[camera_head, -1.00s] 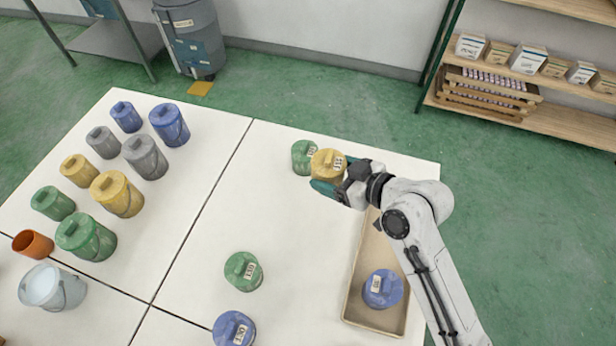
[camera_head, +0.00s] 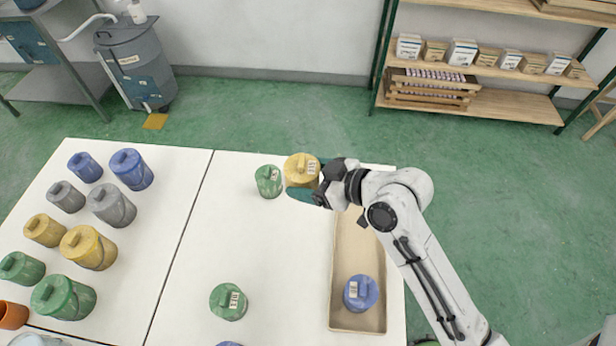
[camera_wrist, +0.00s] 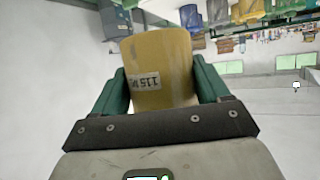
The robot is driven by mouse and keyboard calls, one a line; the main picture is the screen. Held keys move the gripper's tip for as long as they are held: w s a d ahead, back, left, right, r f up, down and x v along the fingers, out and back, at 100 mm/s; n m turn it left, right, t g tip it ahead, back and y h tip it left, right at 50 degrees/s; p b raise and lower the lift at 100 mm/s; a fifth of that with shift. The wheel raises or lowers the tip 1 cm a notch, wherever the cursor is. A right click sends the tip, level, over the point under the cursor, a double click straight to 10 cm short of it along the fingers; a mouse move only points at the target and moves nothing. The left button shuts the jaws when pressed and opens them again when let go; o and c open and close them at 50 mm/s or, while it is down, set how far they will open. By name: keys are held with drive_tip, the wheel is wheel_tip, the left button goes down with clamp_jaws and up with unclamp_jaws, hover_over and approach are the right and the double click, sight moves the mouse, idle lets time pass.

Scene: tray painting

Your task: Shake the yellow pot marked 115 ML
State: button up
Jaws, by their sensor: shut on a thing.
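The yellow pot (camera_head: 300,171) with a white label is held at the end of my arm, near the far edge of the table. In the wrist view the yellow pot (camera_wrist: 158,62) stands between my green fingers, and its label reads 115 with the rest hard to make out, upside down in the picture. My gripper (camera_head: 304,181) is shut on the pot, a finger on each side; the wrist view shows the gripper (camera_wrist: 157,88) too. The head view does not show clearly how high the pot is above the table.
A green pot (camera_head: 268,181) stands just left of the held pot. A tray (camera_head: 346,240) at right holds a blue pot (camera_head: 361,293). Another green pot (camera_head: 228,301) stands nearer. Several lidded pots fill the left side. The middle of the white table (camera_head: 270,245) is clear.

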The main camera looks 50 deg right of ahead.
sight(305, 166)
drive_tip(key=shift+r+p, duration=1.75)
drive_tip(key=shift+r, duration=0.5)
drive_tip(key=shift+a, duration=0.1)
drive_tip(key=a, duration=0.3)
drive_tip(key=shift+a+p, duration=0.15)
drive_tip(key=shift+p, duration=0.2)
drive_tip(key=shift+d, duration=3.45)
drive_tip(key=a, duration=0.6)
drive_tip(key=shift+a, duration=0.4)
drive_tip(key=shift+d, duration=1.7)
